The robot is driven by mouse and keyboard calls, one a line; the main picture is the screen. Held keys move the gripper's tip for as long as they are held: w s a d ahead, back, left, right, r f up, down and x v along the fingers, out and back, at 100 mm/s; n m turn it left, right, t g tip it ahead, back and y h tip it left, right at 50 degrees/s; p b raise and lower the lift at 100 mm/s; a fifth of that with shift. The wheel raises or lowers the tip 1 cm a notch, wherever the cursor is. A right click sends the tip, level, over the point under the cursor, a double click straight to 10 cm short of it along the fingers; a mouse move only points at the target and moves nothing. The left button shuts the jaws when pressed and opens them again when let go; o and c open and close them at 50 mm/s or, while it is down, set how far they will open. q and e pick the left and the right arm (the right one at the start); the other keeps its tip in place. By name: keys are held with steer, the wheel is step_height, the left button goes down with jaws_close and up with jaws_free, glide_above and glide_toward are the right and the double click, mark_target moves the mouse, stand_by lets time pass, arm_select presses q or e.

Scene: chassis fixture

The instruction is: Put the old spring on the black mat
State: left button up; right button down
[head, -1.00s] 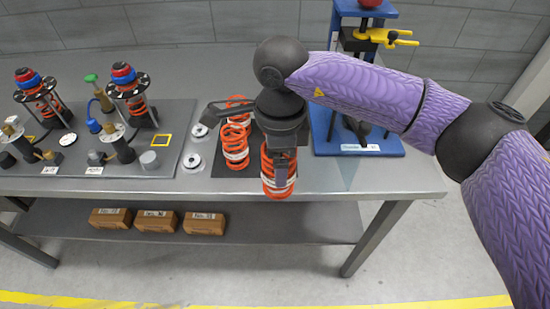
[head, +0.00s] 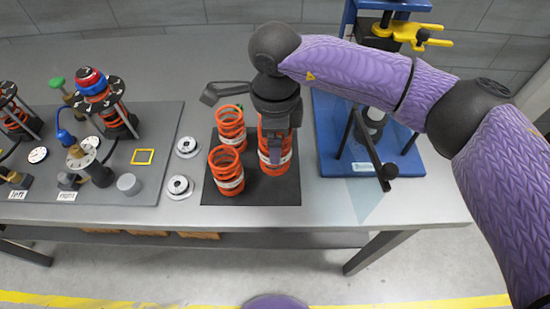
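The black mat (head: 240,197) lies on the metal table at the middle. An orange spring (head: 267,162) is upright over the mat's right part, in my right gripper (head: 277,150). The gripper comes from above, and one dark finger shows in front of the coils; the other is hidden. I cannot tell whether the spring's base touches the mat. Two more orange springs with pale bands stand on the mat's left part, one in front (head: 227,170) and one behind (head: 231,127). My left gripper is not in view.
A grey fixture plate (head: 150,190) with strut assemblies is at the left. Two round metal discs (head: 180,187) lie between it and the mat. A blue stand (head: 335,150) with a dark bar is close on the right. A dark angular piece (head: 224,91) shows beside the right gripper's wrist.

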step_height(320, 180, down, 6)
steer(key=shift+s+f+b, duration=0.15)
steer(key=shift+f+b, duration=0.05)
steer(key=shift+b, duration=0.15)
steer(key=shift+f, duration=0.15)
jaws_free()
steer(key=shift+r, duration=0.2)
arm_select(q)
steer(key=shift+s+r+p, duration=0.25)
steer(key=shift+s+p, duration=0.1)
steer(key=shift+p, duration=0.35)
arm_select(e)
step_height(320, 180, up, 12)
